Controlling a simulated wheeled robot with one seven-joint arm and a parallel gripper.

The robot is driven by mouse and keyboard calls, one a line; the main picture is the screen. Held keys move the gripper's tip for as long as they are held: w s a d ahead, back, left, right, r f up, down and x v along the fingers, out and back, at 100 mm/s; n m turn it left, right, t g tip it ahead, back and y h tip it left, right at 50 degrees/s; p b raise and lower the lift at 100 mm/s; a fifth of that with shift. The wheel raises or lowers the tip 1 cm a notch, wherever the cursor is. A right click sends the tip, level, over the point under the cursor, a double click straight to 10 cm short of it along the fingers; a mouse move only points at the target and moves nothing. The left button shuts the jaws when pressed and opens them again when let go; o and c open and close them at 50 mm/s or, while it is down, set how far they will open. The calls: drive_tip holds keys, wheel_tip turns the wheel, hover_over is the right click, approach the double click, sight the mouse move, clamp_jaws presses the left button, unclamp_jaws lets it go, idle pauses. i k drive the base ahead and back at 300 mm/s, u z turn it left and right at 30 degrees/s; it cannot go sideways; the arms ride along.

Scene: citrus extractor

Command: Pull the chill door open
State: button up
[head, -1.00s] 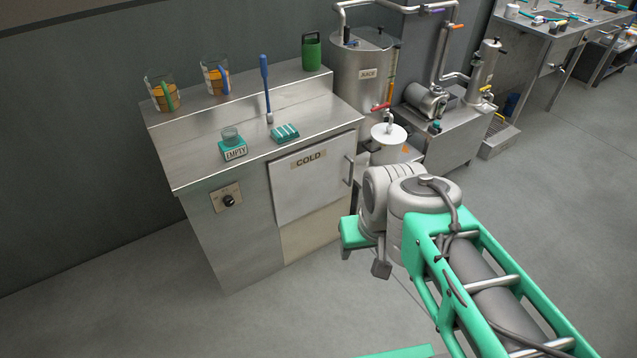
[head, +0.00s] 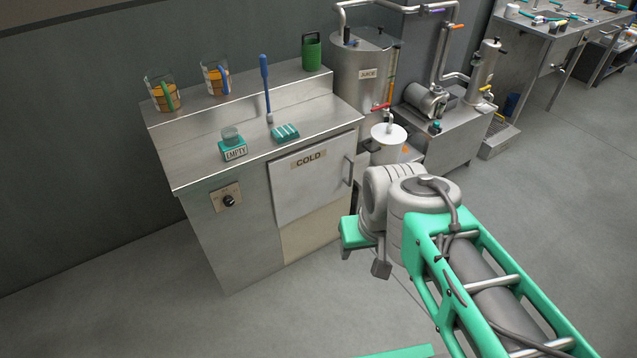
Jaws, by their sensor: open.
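The chill door (head: 310,184) is a pale panel marked COLD on the front of the steel cabinet (head: 245,243). It looks shut. Its upright bar handle (head: 349,170) is at the door's right edge. My gripper (head: 363,262) is at the end of my arm, below and in front of the handle, with a green body and grey fingers. The fingers are spread apart and look empty. The gripper appears apart from the door and handle. My wrist hides part of the area right of the door.
An EMPTY-labelled stand (head: 233,150), a teal block (head: 285,132), a blue-handled brush (head: 266,90) and two jugs (head: 163,92) stand on the cabinet. A juice tank (head: 362,82) and white-lidded bucket (head: 388,145) stand to the right. The floor in front is clear.

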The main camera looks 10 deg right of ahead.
sight(304, 180)
drive_tip(key=u, duration=0.15)
drive_tip(key=i, duration=0.8)
drive_tip(key=u, duration=0.6)
